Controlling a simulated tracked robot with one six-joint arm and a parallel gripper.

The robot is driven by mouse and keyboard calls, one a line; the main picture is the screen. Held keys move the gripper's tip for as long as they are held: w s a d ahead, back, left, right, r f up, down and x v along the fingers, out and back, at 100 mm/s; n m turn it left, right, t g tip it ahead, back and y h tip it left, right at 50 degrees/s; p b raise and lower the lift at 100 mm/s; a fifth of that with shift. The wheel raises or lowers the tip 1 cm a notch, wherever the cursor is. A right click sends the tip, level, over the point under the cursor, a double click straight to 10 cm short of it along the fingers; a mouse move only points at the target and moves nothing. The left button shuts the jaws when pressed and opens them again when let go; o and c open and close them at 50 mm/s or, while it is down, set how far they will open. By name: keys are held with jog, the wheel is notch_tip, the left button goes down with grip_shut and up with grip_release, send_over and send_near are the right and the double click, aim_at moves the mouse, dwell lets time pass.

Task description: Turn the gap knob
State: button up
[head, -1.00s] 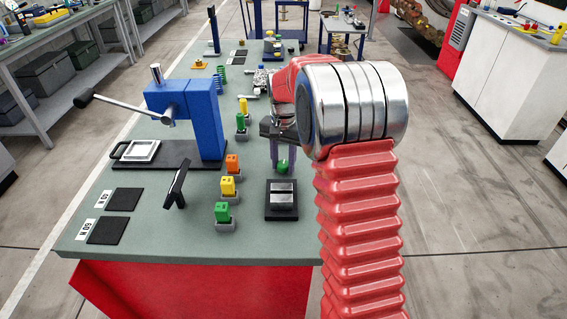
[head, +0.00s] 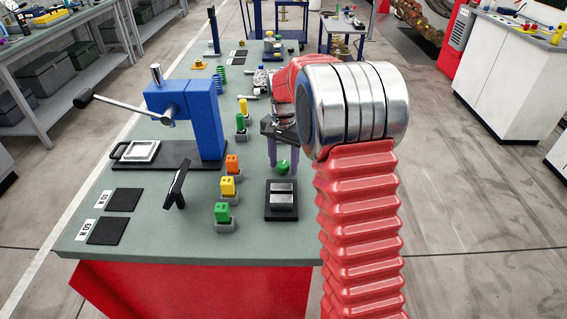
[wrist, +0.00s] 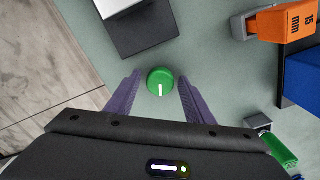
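The gap knob is a round green knob with a white mark (wrist: 160,82). In the wrist view its mark points down toward my gripper's body. In the head view the knob (head: 283,167) sits on the bench by a dark block with a metal top. My gripper (wrist: 158,78) is open. Its two purple fingers stand on either side of the knob, with a visible gap on each side. In the head view my gripper (head: 287,158) is over the knob, its fingers partly hidden by its own body.
The metal-topped block (head: 282,197) stands just in front of the knob. Orange (head: 232,164), yellow (head: 228,187) and green (head: 222,212) blocks sit in grey holders to the left. A blue lever press (head: 205,120) stands farther left. The bench's right edge is close.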

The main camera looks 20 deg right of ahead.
aim_at(284, 164)
dwell(0.3)
notch_tip(284, 164, up, 14)
jog(key=shift+f, duration=0.2)
dwell(0.4)
jog(key=shift+s, duration=0.1)
dwell(0.4)
